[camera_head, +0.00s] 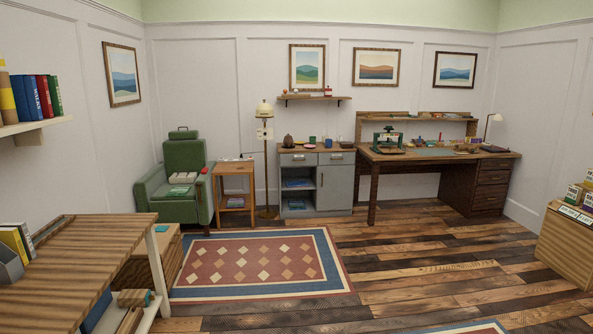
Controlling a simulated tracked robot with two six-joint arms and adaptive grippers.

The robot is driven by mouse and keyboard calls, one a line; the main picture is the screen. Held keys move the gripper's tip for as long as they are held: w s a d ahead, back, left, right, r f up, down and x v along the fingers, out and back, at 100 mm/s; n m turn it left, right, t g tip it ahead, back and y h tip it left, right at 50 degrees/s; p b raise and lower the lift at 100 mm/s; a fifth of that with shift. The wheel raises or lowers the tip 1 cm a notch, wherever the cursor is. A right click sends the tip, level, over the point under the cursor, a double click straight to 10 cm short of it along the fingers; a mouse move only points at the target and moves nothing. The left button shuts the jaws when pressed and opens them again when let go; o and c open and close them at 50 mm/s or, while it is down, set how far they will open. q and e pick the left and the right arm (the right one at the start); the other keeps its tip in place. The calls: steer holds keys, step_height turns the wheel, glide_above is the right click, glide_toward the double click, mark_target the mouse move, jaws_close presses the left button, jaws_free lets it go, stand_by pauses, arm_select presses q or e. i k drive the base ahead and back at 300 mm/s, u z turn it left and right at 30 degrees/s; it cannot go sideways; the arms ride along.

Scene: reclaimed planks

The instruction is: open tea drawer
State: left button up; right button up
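A grey cabinet (334,187) with a brown top stands against the back wall. Its upper left drawer (298,160) has a small handle and looks closed. Below that drawer is an open shelf space with books, and to its right is a closed door. A brown pot (288,141) and several small cups or jars stand on the cabinet top. I cannot read any label that marks a tea drawer. Neither of my grippers is in view.
A green armchair (183,175), a small side table (234,170) and a floor lamp (264,108) stand left of the cabinet. A desk (393,158) adjoins it on the right. A rug (257,265) lies on open floor before it. A plank-topped table (75,265) fills the lower left.

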mark_target(309, 158)
steer(key=u, duration=0.25)
steer(key=i, duration=2.1)
steer(key=u, duration=0.45)
steer(key=i, duration=2.7)
steer(key=z, duration=0.3)
steer(key=i, duration=1.35)
steer(key=z, duration=0.55)
steer(key=i, duration=1.85)
steer(key=z, duration=0.3)
